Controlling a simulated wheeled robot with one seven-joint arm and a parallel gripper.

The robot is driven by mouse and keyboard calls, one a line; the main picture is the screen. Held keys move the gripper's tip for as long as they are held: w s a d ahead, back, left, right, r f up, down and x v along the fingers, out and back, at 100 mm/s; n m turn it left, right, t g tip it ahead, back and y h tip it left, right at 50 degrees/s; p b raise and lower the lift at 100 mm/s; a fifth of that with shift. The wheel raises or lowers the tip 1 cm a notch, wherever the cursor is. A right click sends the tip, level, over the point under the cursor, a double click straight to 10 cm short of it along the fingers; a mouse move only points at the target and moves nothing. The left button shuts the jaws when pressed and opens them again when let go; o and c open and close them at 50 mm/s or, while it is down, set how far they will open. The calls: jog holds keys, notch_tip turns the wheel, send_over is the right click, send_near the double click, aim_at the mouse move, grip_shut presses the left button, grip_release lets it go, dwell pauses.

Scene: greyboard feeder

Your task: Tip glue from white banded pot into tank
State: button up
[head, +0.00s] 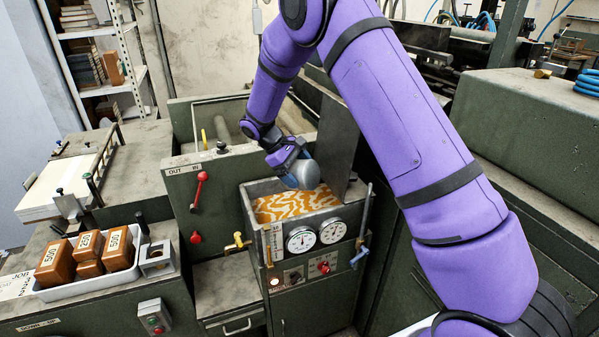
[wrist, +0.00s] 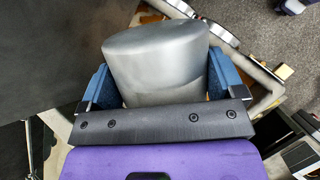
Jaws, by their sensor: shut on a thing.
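My gripper (head: 288,160) is shut on a grey metal pot (head: 304,175), held above the tank (head: 247,212) at its back right. In the wrist view the pot (wrist: 157,62) sits between the blue fingers of my gripper (wrist: 155,82). The pot looks tilted in the head view; its mouth and contents cannot be made out. No white band shows on its visible side. The open-topped tank holds orange and whitish swirled glue (head: 295,205). No stream from the pot is visible.
A dark upright plate (head: 337,140) stands behind the tank at right. Gauges (head: 302,239) and a brass tap (head: 237,241) are on the tank's front and left. A red-knobbed lever (head: 201,178) stands left. A white tray (head: 100,284) holds brown numbered blocks.

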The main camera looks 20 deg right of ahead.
aim_at(314, 186)
jog(key=shift+s+d+f+t+y, duration=0.25)
jog(key=shift+s+d+t+y, duration=0.4)
jog(key=shift+t, duration=0.25)
jog(key=t+y, duration=0.1)
jog(key=s+d+f+t+y, duration=0.1)
jog(key=t, duration=0.1)
jog(key=shift+s+f+m+y, duration=0.1)
jog(key=shift+s+m+y, duration=0.2)
jog(key=shift+m, duration=0.1)
jog(key=t+y, duration=0.1)
jog(key=s+f+t, duration=0.1)
jog(key=t+y, duration=0.1)
jog(key=shift+s+d+f+m+t+y, duration=0.15)
jog(key=shift+d+f+m+t+y, duration=0.15)
jog(key=shift+d+t+y, duration=0.1)
jog(key=t+y, duration=0.3)
jog(key=t, duration=0.1)
jog(key=shift+m, duration=0.4)
jog(key=t, duration=0.1)
jog(key=t+y, duration=0.1)
jog(key=t, duration=0.1)
jog(key=shift+w+a+f+y, duration=0.2)
jog(key=shift+w+f+y, duration=0.05)
jog(key=shift+w, duration=0.05)
jog(key=shift+w+a+m+t+y, duration=0.2)
jog(key=shift+m+t+y, duration=0.2)
jog(key=shift+t, duration=0.4)
